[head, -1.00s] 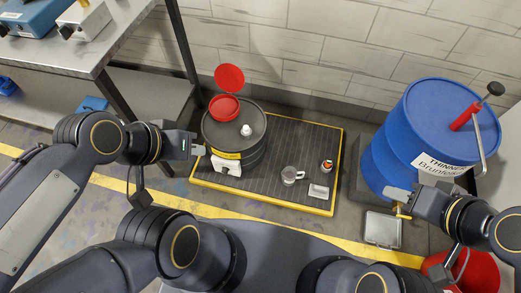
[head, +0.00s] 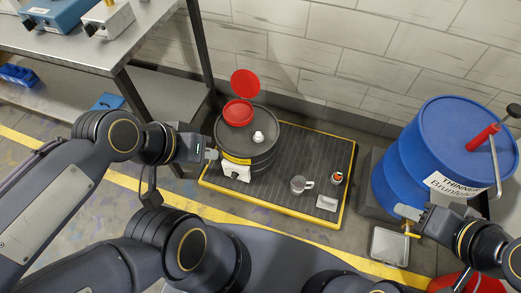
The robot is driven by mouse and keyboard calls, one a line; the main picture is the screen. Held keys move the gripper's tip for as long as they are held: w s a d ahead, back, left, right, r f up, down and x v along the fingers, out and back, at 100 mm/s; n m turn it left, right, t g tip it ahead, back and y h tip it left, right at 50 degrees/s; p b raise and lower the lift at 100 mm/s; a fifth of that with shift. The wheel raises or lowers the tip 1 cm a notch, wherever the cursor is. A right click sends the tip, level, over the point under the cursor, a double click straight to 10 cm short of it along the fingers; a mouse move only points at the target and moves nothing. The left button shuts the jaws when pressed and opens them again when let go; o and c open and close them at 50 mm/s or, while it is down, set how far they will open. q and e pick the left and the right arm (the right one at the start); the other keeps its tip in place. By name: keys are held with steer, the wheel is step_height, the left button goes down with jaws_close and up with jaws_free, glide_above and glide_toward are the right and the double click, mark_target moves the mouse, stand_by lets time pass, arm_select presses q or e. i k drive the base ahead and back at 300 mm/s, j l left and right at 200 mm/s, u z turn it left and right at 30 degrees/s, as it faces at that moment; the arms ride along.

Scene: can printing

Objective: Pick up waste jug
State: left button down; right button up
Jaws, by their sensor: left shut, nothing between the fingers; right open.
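The waste jug looks to be the small clear jug with a handle (head: 298,185), standing upright on the black ribbed spill tray (head: 275,195) with a yellow rim. My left gripper (head: 212,154) is shut and empty, beside the dark drum (head: 262,160) and left of the jug, apart from it. My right gripper (head: 405,212) is open and empty, near the brass tap (head: 411,229) at the foot of the blue thinner drum (head: 415,150). The jug is between the two grippers, and neither touches it.
A red funnel with its lid raised (head: 238,111) sits on the dark drum. A small can (head: 336,178) and a pale flat item (head: 326,203) are near the jug. A metal drip tray (head: 388,247) lies below the tap. A steel bench (head: 135,45) stands at the left.

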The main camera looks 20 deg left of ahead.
mark_target(297, 185)
steer(key=i+j+z, duration=0.15)
steer(key=j, duration=0.25)
steer(key=i+j+z, duration=0.15)
steer(key=i+j, duration=0.2)
steer(key=j+z, duration=0.1)
steer(key=z, duration=1.25)
